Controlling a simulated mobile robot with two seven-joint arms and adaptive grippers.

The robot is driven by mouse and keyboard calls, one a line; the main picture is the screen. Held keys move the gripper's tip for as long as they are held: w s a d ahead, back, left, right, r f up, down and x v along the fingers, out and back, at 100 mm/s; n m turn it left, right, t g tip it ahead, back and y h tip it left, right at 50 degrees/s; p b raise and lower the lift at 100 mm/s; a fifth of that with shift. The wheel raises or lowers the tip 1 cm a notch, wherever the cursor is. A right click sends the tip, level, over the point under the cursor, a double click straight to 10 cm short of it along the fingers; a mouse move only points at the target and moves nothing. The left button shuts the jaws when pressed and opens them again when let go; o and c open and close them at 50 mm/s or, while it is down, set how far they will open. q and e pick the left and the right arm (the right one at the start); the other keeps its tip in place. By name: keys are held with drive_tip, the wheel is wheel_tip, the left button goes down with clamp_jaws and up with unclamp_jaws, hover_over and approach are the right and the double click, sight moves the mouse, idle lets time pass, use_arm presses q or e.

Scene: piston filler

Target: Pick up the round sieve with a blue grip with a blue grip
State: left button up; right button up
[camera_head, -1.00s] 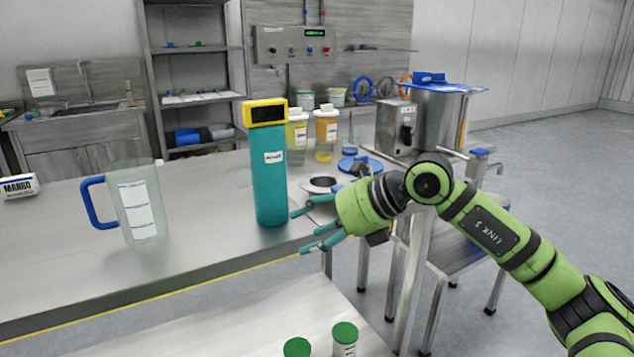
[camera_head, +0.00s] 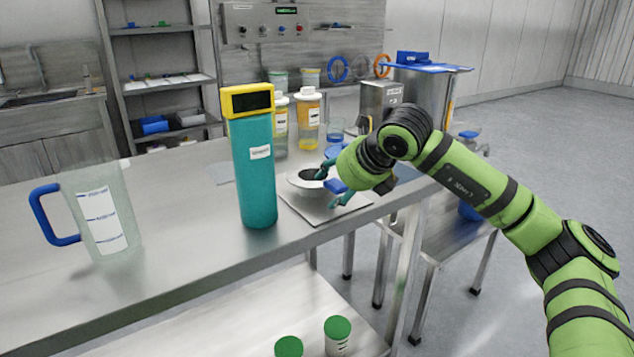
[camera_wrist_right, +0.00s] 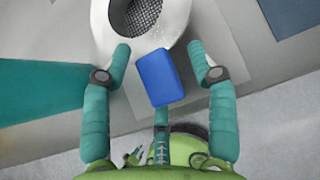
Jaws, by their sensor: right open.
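The round sieve (camera_head: 298,181) lies on a pale square plate on the steel table, with its blue grip (camera_head: 336,186) toward my right gripper. In the right wrist view the sieve's white rim (camera_wrist_right: 104,30) and dark mesh (camera_wrist_right: 140,14) show at the top, cut off by the edge. The blue grip (camera_wrist_right: 160,77) sits between the fingers there. My right gripper (camera_head: 331,185) is open, with a finger on either side of the grip and gaps to both. My left gripper is in neither view.
A teal device with a yellow top (camera_head: 253,160) stands close left of the sieve. A clear jug with a blue handle (camera_head: 102,210) is farther left. Bottles with yellow contents (camera_head: 307,122) stand behind. Green-capped containers (camera_head: 337,328) are on the lower shelf.

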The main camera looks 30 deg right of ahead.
clamp_jaws()
drive_tip(key=shift+r, duration=0.1)
